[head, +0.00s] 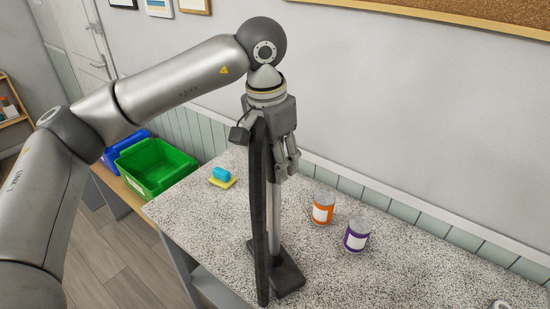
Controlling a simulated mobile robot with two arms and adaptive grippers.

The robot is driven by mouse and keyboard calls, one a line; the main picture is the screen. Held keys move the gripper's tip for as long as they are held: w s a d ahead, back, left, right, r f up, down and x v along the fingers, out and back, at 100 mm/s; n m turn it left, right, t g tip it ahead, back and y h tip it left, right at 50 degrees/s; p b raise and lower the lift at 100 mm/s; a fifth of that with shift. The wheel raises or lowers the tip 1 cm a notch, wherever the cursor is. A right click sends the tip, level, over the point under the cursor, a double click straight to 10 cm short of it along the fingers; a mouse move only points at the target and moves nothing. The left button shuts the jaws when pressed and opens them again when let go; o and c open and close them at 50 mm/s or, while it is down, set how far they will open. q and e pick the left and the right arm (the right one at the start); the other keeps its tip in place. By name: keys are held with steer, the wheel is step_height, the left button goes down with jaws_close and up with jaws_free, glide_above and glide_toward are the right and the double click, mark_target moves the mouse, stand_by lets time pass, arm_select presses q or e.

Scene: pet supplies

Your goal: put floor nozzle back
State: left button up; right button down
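A long dark floor nozzle (259,215) is upright, edge-on, in the head view. A thin grey post rises beside and behind it from a dark flat base (288,277) on the speckled table. My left gripper (270,150) points down from above at the top of the nozzle and post. One finger shows left of the nozzle's top and others show right of the post. The nozzle's top overlaps the gripper and hides part of the fingers, so I cannot tell whether they grip it. My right gripper is not in view.
An orange-labelled can (323,208) and a purple-labelled can (357,235) stand right of the base. A blue-and-yellow sponge-like item (222,177) lies at the back left. A green bin (157,168) and a blue bin (120,145) sit beyond the table's left edge. The wall borders the back.

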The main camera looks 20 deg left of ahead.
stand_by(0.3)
arm_select(q)
steer(key=shift+r, duration=0.25)
steer(key=r, duration=0.3)
steer(key=r+b, duration=0.1)
steer(key=r, duration=0.3)
steer(key=s+r+b, duration=0.1)
steer(key=r, duration=0.2)
steer(key=shift+a+r, duration=0.3)
steer(key=shift+r, duration=0.05)
steer(key=shift+s+a+r, duration=0.1)
steer(key=shift+s+r, duration=0.05)
steer(key=shift+r, duration=0.35)
